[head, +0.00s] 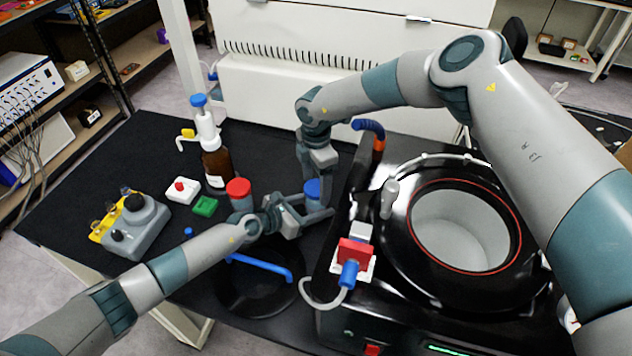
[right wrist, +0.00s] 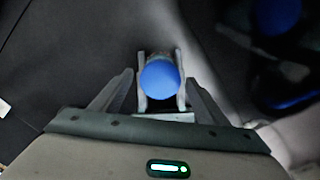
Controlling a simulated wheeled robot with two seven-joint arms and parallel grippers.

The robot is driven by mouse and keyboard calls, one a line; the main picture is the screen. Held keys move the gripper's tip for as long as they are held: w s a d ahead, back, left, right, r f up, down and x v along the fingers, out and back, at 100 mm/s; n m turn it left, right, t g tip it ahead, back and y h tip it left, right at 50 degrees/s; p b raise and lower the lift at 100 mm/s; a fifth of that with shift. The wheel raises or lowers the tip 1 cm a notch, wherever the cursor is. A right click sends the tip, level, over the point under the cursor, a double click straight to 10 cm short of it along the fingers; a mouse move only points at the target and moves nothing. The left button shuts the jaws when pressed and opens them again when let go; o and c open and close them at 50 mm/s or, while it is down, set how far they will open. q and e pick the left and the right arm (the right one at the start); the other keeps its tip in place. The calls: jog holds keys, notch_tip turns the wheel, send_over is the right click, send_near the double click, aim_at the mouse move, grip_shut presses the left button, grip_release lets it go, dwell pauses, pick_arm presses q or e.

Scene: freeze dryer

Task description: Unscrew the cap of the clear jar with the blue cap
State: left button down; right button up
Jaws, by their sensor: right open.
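The clear jar's blue cap (head: 313,188) shows near the right side of the black table; the jar's body is mostly hidden by gripper fingers. My left gripper (head: 318,209) comes in from the left, low down, with its fingers on both sides of the jar's body, seemingly closed on it. My right gripper (head: 318,172) points down from above at the cap and is open. In the right wrist view the round blue cap (right wrist: 160,78) lies between its two fingertips, with a finger on each side. I cannot tell whether the fingers touch it.
A red-capped jar (head: 239,188) and a brown dispenser bottle (head: 216,165) stand to the left. A grey device (head: 140,228) sits farther left. The freeze dryer (head: 468,290) is close on the right. A dark round lid with a blue handle (head: 260,267) lies in front.

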aim_at(307, 208)
jog(key=shift+r, duration=2.25)
pick_arm(q)
jog(key=c, duration=0.7)
grip_release()
jog(key=shift+s+a+r, duration=0.2)
jog(key=shift+s+a, duration=0.15)
jog(key=shift+a, duration=0.05)
pick_arm(e)
jog(key=shift+r, duration=0.2)
pick_arm(q)
jog(key=p+v, duration=0.1)
jog(key=v, duration=0.4)
jog(key=shift+a+r, duration=0.1)
pick_arm(e)
jog(key=shift+r, duration=0.55)
pick_arm(q)
jog(key=v, duration=1.1)
jog(key=shift+s, duration=0.1)
pick_arm(e)
jog(key=shift+f, duration=0.45)
